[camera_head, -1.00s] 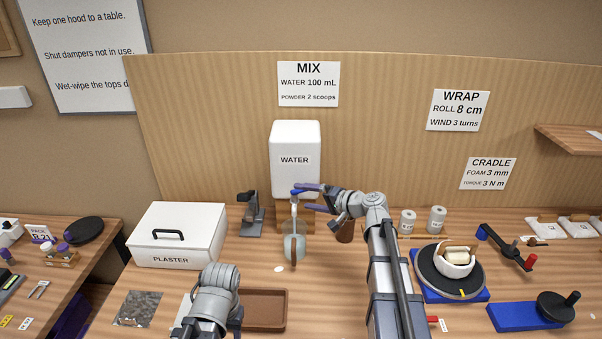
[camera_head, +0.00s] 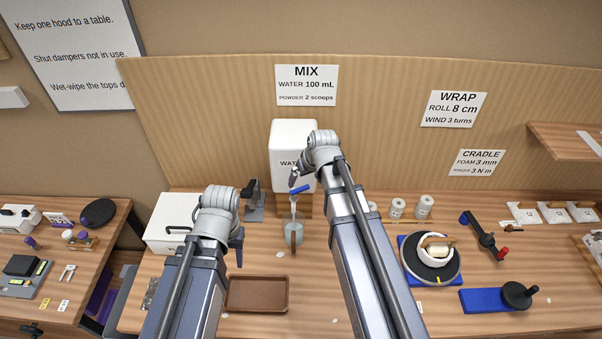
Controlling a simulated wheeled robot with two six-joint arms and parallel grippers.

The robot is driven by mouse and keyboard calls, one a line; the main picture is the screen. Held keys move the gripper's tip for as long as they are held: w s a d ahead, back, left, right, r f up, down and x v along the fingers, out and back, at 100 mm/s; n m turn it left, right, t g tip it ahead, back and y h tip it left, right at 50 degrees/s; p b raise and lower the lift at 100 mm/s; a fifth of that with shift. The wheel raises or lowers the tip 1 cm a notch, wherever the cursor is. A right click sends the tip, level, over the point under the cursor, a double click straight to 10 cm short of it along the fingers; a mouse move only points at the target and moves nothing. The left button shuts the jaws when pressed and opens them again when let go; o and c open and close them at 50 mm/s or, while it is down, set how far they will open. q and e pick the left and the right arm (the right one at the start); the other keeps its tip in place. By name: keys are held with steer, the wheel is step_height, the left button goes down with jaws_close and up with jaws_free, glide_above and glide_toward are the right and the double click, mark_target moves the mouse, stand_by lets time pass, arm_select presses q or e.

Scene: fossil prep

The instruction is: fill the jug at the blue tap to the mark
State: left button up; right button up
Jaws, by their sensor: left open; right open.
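The clear jug (camera_head: 298,232) stands upright on the table under the tap, its brown handle toward me. It looks faintly blue-grey; I cannot make out the mark or the water level. The blue tap (camera_head: 300,190) is at the front bottom of the white water tank (camera_head: 283,135). My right gripper (camera_head: 295,180) is open just above the tap lever, pointing down, partly hidden by its own wrist. I cannot tell whether it touches the lever. My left gripper (camera_head: 238,250) is open and empty, left of the jug, mostly hidden behind its wrist.
A brown tray (camera_head: 257,308) lies in front of the jug. The white plaster box (camera_head: 165,222) is at left, with a dark stand (camera_head: 254,205) behind. Cans (camera_head: 397,208) and a turntable (camera_head: 412,272) stand to the right. My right arm crosses the table's middle.

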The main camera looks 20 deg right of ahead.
mark_target(300, 189)
steer(key=b+x, duration=0.7)
steer(key=shift+w+f, duration=0.1)
steer(key=shift+f, duration=0.2)
stand_by(0.3)
